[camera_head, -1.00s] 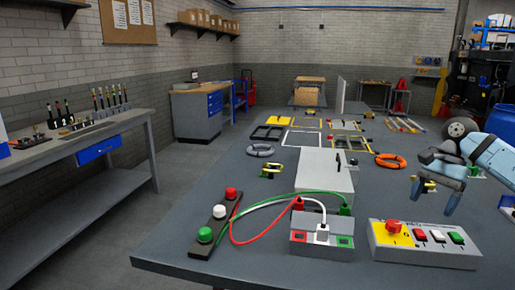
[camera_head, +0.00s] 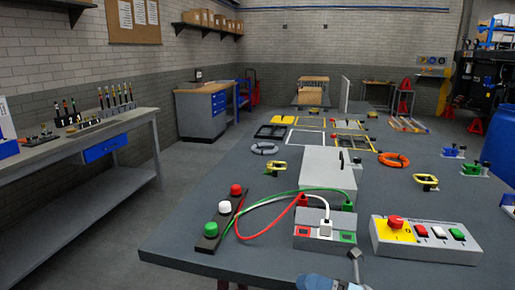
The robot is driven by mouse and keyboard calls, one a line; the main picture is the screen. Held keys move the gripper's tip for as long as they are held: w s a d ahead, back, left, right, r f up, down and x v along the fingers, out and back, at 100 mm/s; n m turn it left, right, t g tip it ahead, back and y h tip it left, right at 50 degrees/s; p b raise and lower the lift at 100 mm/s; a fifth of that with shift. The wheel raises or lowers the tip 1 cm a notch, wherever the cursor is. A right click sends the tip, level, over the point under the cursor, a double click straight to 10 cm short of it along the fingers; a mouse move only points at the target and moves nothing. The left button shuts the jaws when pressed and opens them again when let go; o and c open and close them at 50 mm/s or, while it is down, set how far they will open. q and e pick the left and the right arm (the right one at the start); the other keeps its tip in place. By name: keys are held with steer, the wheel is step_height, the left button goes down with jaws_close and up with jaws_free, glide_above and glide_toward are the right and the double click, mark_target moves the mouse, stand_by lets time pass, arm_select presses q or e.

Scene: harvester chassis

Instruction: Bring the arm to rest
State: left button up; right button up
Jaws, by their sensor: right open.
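My right gripper (camera_head: 352,268) shows only in part at the bottom edge of the head view, low in front of the table's near edge. Its pale blue body and a grey finger are visible; the rest is cut off by the frame. It is open, and I see nothing held in it. My left gripper is not in view.
The grey table (camera_head: 250,195) holds a socket box (camera_head: 325,238) with red, white and green cables, a button strip (camera_head: 220,220), and a control panel (camera_head: 425,240) with a red knob. A light grey box (camera_head: 322,170), an orange ring (camera_head: 394,160) and several clamps stand behind.

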steer(key=s+d+f+n+t+h, duration=0.35)
steer(key=s+f+n+h, duration=0.65)
steer(key=n, duration=0.7)
steer(key=s+d+f+n+t+h, duration=0.35)
steer(key=s+f+n+h, duration=0.35)
steer(key=s+f+n, duration=0.75)
arm_select(q)
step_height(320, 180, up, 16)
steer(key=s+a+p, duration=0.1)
steer(key=p, duration=2.1)
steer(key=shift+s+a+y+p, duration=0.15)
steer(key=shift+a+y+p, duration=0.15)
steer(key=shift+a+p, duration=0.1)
arm_select(e)
steer(key=w+r+n, duration=0.1)
steer(key=r, duration=0.8)
steer(key=w+d+r+n, duration=0.1)
steer(key=w+r, duration=0.1)
steer(key=r, duration=0.7)
steer(key=shift+w+d+g+h, duration=0.25)
steer(key=shift+g+h, duration=0.05)
steer(key=shift+g, duration=0.1)
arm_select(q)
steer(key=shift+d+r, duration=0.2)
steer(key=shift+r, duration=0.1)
